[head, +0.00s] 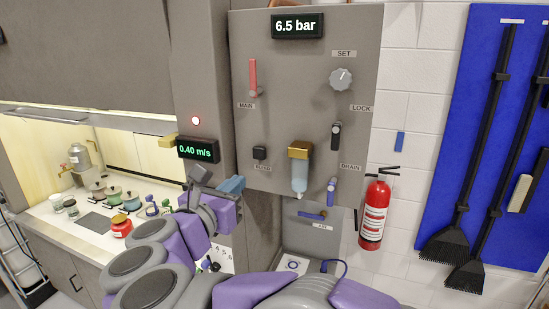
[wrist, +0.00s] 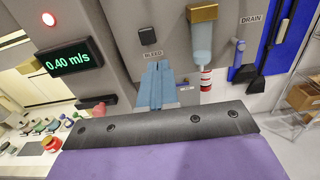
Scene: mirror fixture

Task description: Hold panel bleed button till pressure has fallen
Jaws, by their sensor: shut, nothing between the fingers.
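The grey panel (head: 310,105) carries a display (head: 297,26) reading 6.5 bar. The small dark bleed button (head: 259,153) sticks out at the panel's lower left, above its BLEED label (head: 263,168). My gripper (head: 236,184), with blue fingers, is below and left of the button in the head view. In the wrist view my gripper (wrist: 156,82) is shut and empty, its tips just below the BLEED label (wrist: 152,52). The button shows above that label and looks clear of the fingers.
The panel also bears a red MAIN lever (head: 253,76), a SET knob (head: 341,79), a LOCK lever (head: 336,135), a brass-topped bowl (head: 300,168) and a blue DRAIN lever (head: 331,192). A 0.40 m/s display (head: 198,149) is at left, an extinguisher (head: 374,215) at right.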

